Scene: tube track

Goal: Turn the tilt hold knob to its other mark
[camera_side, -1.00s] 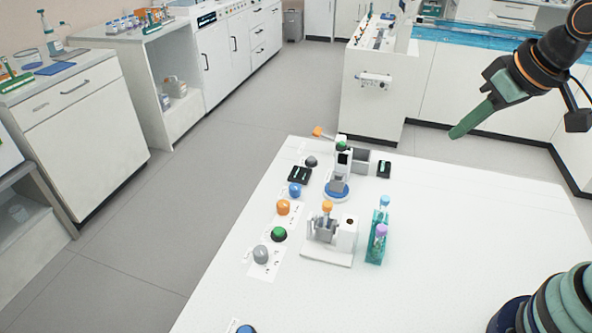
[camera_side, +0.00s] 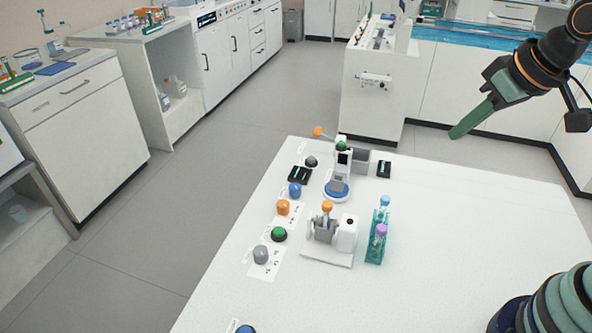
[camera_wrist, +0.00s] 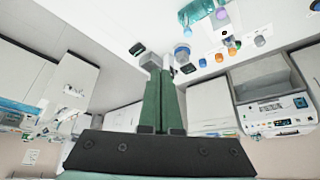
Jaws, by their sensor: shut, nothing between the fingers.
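A column of knobs and buttons lies along the left side of the white table: a dark grey knob (camera_side: 310,161), a blue knob (camera_side: 295,189), an orange knob (camera_side: 283,207), a green button (camera_side: 278,234) and a light grey knob (camera_side: 261,254). Their labels are too small to read, so I cannot tell which is the tilt hold knob. My gripper (camera_side: 456,133) is shut and empty, raised well away from the knobs, toward the upper right. Its green fingers (camera_wrist: 160,85) are together in the wrist view.
A white device with an orange-topped part (camera_side: 327,207) and a teal rack (camera_side: 376,250) with capped tubes stand right of the knobs. Behind is a white stand with a blue base ring (camera_side: 337,193). The table's right half (camera_side: 480,220) is mostly clear.

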